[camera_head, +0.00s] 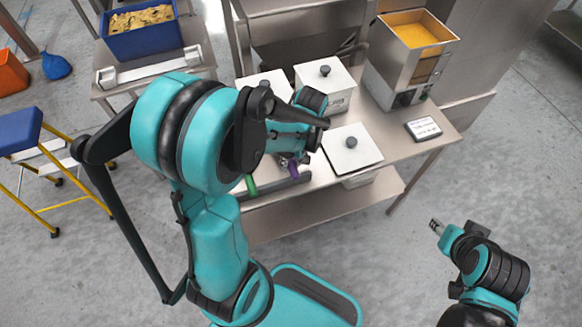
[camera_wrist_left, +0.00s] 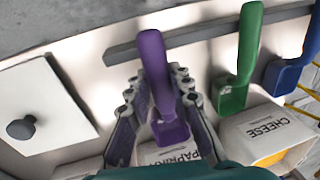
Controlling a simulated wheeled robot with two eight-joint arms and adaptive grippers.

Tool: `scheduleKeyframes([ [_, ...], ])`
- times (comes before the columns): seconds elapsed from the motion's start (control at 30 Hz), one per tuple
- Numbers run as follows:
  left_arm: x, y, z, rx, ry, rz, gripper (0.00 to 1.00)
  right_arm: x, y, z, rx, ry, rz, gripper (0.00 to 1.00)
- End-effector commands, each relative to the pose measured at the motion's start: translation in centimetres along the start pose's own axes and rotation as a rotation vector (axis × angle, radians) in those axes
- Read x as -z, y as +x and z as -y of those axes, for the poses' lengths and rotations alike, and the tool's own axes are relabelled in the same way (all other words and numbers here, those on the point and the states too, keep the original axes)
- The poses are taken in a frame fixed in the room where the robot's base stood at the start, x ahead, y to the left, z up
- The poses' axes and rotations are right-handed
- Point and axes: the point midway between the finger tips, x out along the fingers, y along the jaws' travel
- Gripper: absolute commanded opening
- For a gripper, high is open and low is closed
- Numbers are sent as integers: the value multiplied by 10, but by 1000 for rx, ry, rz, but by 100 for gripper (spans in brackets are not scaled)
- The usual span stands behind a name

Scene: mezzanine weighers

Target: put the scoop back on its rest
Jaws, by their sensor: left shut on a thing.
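The purple scoop (camera_wrist_left: 153,60) is between the two fingers of my left gripper (camera_wrist_left: 157,92), which is shut on it. In the head view, part of the purple scoop (camera_head: 294,168) shows below the gripper, with my arm hiding much around it. The rest is a dark grey bar (camera_wrist_left: 122,52) along the table edge. The purple handle crosses over this bar in the wrist view; whether it touches is unclear. A green scoop (camera_wrist_left: 247,50) and a blue scoop (camera_wrist_left: 285,72) lie across the bar beside it. My right gripper (camera_head: 435,226) hangs over the floor, away from the table.
A white lid with a black knob (camera_head: 352,150) is close right of my left gripper. A steel hopper (camera_head: 393,72) stands farther right.

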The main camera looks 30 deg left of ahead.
Motion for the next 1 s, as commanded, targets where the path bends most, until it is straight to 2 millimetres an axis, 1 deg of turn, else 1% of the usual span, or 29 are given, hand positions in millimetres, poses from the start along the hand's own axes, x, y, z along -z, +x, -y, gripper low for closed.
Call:
scheduleKeyframes([
  [0.03, 0, 13, -3, 0, 0, 0, 0, -5, 7, 0, 0, 0, 0, 40],
  [0.13, -1, 24, -5, 0, 0, 0, 0, -8, 11, 0, 0, 0, 0, 40],
  [0.37, -1, 22, -5, 0, 0, 0, 0, -7, 9, 0, 0, 0, 0, 40],
  [0.5, -1, 27, -6, 0, 0, 0, 0, -9, 13, 0, 0, 0, 0, 40],
  [0.53, -1, 26, -5, 0, 0, 0, 28, -9, 12, 0, 0, 0, 0, 40],
  [0.57, -1, 25, -5, 0, 0, 0, 36, -8, 12, 0, 0, 0, 0, 40],
  [0.6, -1, 25, -5, 0, 0, 0, 41, -8, 12, 0, 0, 0, 0, 40],
  [0.87, -1, 25, -5, 0, 0, 0, 41, -8, 11, 0, 0, 0, 0, 40],
  [0.97, -1, 20, -4, 0, 0, 0, 41, -6, 8, 0, 0, 0, 0, 40],
  [1.0, -1, 16, -4, 0, 0, 0, 41, -5, 6, 0, 0, 0, 0, 40],
])
